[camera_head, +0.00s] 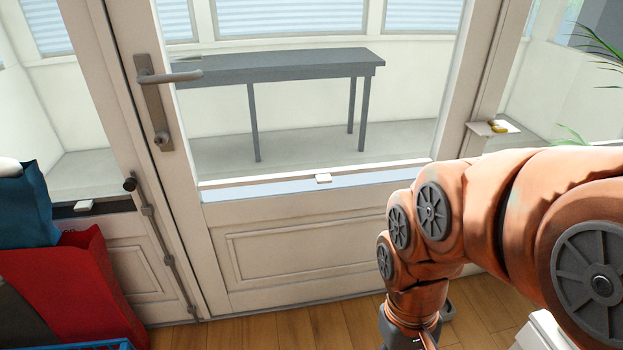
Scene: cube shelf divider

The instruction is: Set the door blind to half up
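The white door (290,215) has a large glass pane with a grey lever handle (170,76) at its upper left. A white rail (260,183) with a small white tab (322,178) runs across the bottom of the pane. A narrow pale blue strip (300,190) lies just under the rail; I cannot tell whether it is folded blind fabric. The glass above the rail is uncovered as far up as the view reaches. My orange arm comes in from the right and bends down in front of the door's lower right. My gripper's fingers are below the picture's edge.
A grey table (285,66) stands behind the glass. A red bag (75,290) and a blue bag (27,205) stand at the lower left, beside a blue basket rim (85,345). A small ledge (493,128) holds a yellow item at right. Wooden floor (290,328) shows below the door.

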